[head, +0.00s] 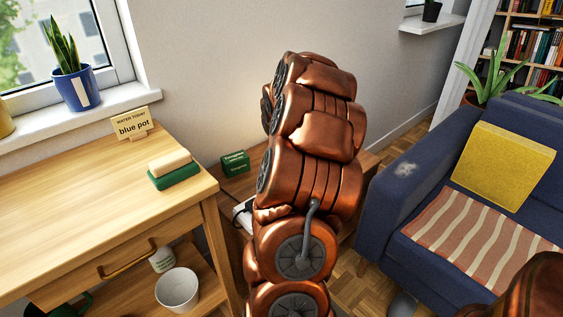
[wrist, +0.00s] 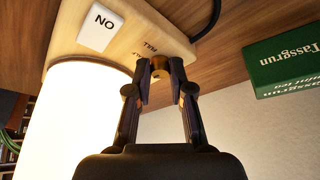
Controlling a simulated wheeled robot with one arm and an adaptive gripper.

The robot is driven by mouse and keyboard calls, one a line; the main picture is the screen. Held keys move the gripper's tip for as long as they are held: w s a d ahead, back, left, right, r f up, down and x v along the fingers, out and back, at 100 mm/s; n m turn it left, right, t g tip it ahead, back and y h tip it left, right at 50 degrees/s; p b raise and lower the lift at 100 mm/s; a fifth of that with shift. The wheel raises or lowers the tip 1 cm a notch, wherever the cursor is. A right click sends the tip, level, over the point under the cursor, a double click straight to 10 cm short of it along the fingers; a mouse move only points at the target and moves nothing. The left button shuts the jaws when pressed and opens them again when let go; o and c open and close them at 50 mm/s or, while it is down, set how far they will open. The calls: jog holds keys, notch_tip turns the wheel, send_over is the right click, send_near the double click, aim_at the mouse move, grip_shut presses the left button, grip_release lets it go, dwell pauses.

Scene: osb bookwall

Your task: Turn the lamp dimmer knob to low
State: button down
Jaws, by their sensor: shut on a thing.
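In the wrist view, the brass dimmer knob (wrist: 161,67) sits on the edge of a pale wooden lamp base (wrist: 118,52). My gripper (wrist: 160,72) is shut on the knob, with one fingertip on each side. The label "FULL" shows upside down on the base beside the knob. The bright glowing lamp part (wrist: 75,120) fills the left of the wrist view. In the head view my arm hides the lamp, knob and gripper. The knob's pointer cannot be made out.
A green Tassgrun box (wrist: 285,62) stands to the right on the wooden surface; it also shows in the head view (head: 235,163). A black cord (wrist: 207,20) leaves the lamp base. A wooden desk (head: 70,210) is at left, a blue sofa (head: 400,200) at right.

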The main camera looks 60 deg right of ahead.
jog(key=c, duration=1)
grip_release()
jog(key=v, duration=1.2)
